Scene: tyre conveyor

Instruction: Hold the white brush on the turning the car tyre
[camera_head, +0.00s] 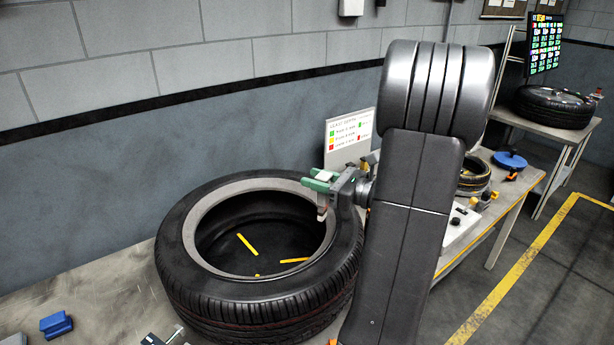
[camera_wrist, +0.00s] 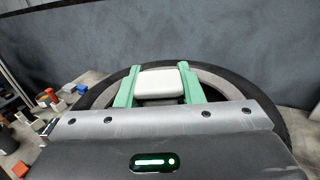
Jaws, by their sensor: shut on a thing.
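The large black car tyre (camera_head: 262,308) lies flat on the workbench, with a grey inner rim band and yellow marks inside it. My gripper (camera_head: 322,181) is over the tyre's right side in the head view. In the wrist view its green fingers (camera_wrist: 158,88) are shut on the white brush (camera_wrist: 162,83), one finger on each side. The brush also shows as a small white block in the head view (camera_head: 324,175). The tyre's dark rim (camera_wrist: 232,86) curves behind the fingers in the wrist view. I cannot tell whether the brush touches the tyre.
A blue block (camera_head: 56,325) lies on the bench (camera_head: 110,290) at the front left. A sign board (camera_head: 349,140) stands behind the tyre. A smaller tyre (camera_head: 473,178) and a blue disc (camera_head: 510,160) are to the right. Another tyre (camera_head: 553,107) lies on a far table.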

